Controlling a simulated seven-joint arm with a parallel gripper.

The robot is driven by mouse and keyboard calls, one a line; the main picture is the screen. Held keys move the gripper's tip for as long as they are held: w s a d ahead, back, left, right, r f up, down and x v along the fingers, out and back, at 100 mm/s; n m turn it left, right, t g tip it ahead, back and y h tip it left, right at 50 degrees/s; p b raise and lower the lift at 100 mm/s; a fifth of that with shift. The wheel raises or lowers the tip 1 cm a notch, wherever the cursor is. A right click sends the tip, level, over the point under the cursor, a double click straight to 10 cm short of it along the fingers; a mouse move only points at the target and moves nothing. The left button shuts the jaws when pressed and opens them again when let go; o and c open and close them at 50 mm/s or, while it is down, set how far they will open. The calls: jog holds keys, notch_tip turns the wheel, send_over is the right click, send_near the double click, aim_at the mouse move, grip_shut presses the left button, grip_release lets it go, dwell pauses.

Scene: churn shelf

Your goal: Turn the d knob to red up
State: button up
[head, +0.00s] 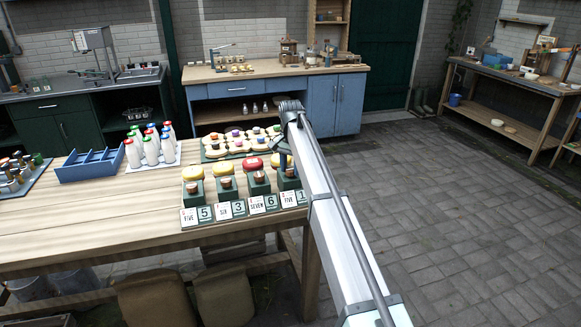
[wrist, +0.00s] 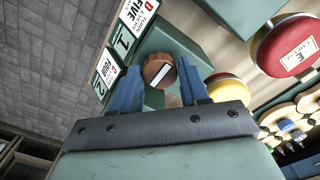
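In the wrist view my gripper (wrist: 158,75) has its two blue fingers apart around a round brown wooden knob (wrist: 157,69) with a white mark. Gaps show on both sides of the knob, so it is not gripped. The knob sits on a green block (wrist: 185,45) beside a card reading D, FIVE (wrist: 140,14) and a number 1 tile (wrist: 122,41). A yellow and red disc (wrist: 228,84) at this block is partly hidden by my gripper. In the head view the 1 tile (head: 303,196) is at the right end of the visible row; my arm hides part of that station.
Neighbouring stations with green blocks (head: 259,184), knobs and yellow or red discs stand along the table edge. A red disc marked E (wrist: 287,42) is close by. Behind are a flower-shaped board (head: 221,153), white bottles (head: 150,150) and a blue crate (head: 88,166).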

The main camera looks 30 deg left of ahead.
jog(key=c, duration=0.6)
jog(key=shift+n, duration=0.3)
jog(key=n, duration=1.3)
jog(key=shift+n, duration=2.1)
